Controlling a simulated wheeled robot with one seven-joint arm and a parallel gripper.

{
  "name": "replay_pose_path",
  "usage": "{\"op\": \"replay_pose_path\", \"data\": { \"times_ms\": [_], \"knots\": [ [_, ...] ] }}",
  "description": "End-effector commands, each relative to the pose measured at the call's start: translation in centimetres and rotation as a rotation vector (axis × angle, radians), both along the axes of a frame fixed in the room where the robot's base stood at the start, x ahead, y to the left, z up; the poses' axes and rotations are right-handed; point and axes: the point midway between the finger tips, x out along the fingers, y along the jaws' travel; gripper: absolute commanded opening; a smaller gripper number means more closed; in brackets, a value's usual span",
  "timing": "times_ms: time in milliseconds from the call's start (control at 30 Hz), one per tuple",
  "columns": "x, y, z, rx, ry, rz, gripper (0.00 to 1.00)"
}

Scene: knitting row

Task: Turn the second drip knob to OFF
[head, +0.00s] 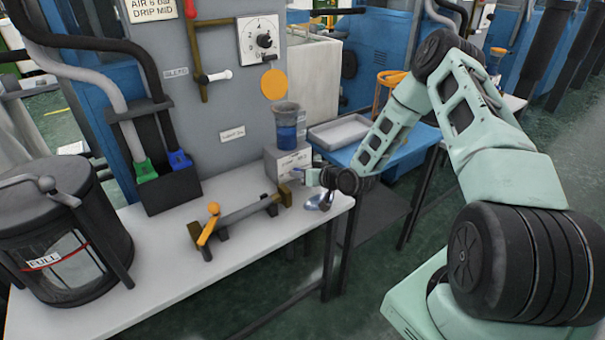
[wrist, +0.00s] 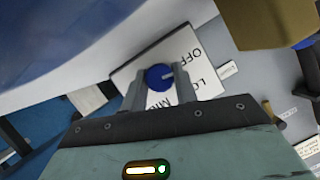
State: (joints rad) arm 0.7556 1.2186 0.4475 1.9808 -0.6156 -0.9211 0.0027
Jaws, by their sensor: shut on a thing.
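The drip knob (wrist: 158,77) is round and blue with a white pointer line. It sits on a white label plate (wrist: 140,72) marked OFF, LO and MID. The pointer points to the right in the wrist view, on the side of the lettering; I cannot tell exactly which mark it meets. My gripper (wrist: 164,88) is shut on the knob, one finger on each side. In the head view my gripper (head: 312,178) is at the grey box (head: 285,162) under the blue cup; the knob's dial is hidden there.
A blue cup (head: 287,125) stands on the box. An orange-handled bar (head: 240,213) lies on the white table (head: 190,262), and spoon-like metal pieces (head: 320,200) are just below my gripper. A grey tray (head: 340,132) stands behind. A dark canister (head: 62,230) fills the left.

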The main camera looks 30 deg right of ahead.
Motion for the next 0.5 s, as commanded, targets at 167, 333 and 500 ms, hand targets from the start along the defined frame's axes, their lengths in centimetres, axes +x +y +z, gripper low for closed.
{"op": "replay_pose_path", "data": {
  "times_ms": [167,333,500],
  "knots": [
    [-0.03,0.19,0.01,-0.108,-0.003,0.003,0.06],
    [-0.02,0.17,0.02,-0.173,-0.006,0.002,0.06],
    [-0.05,0.12,-0.01,-0.205,-0.006,0.001,0.06]
  ]
}}
